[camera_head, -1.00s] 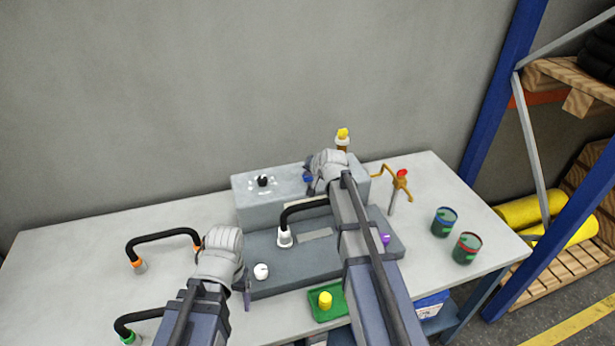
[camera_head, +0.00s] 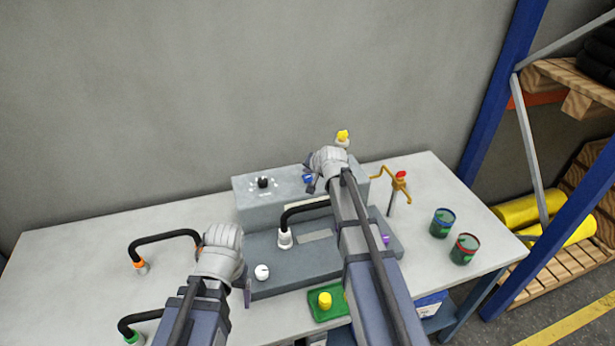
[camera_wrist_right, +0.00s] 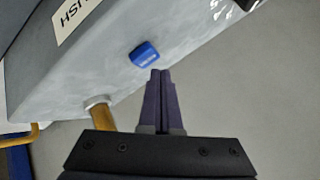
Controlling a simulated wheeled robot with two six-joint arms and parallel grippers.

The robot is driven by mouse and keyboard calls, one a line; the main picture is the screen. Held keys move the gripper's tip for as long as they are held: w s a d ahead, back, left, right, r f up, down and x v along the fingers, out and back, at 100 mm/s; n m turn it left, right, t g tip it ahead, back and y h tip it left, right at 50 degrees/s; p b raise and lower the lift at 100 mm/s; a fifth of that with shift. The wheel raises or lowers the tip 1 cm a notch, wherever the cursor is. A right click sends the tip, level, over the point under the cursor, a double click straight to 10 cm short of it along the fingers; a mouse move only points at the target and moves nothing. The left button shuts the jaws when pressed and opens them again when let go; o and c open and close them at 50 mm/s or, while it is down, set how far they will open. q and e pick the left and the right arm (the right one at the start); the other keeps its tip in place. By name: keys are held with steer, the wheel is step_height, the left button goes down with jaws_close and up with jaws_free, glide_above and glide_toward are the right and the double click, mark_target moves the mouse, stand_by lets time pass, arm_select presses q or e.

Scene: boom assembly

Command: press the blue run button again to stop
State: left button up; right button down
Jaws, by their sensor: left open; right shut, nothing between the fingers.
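The blue run button (camera_head: 307,178) is on the top of the grey console (camera_head: 254,210), toward its right end. It also shows in the right wrist view (camera_wrist_right: 145,53). My right gripper (camera_head: 311,186) is shut and empty at the button. In the wrist view its closed fingertips (camera_wrist_right: 155,72) lie just short of the button's lower edge in the picture, with a small gap showing. I cannot tell the depth between them. My left gripper (camera_head: 245,290) is open and empty, low over the front left of the grey base, partly hidden by its own wrist.
A black dial (camera_head: 263,182) is on the console's left. A yellow-topped post (camera_head: 342,136) stands behind my right wrist. Hoses, a white knob (camera_head: 262,272), a green tray (camera_head: 322,311) and two cans (camera_head: 443,222) occupy the table. The table's back left is clear.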

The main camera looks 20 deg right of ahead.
mark_target(308, 179)
steer(key=shift+r, duration=0.1)
step_height(308, 179, up, 5)
steer(key=p, duration=0.5)
stand_by(0.7)
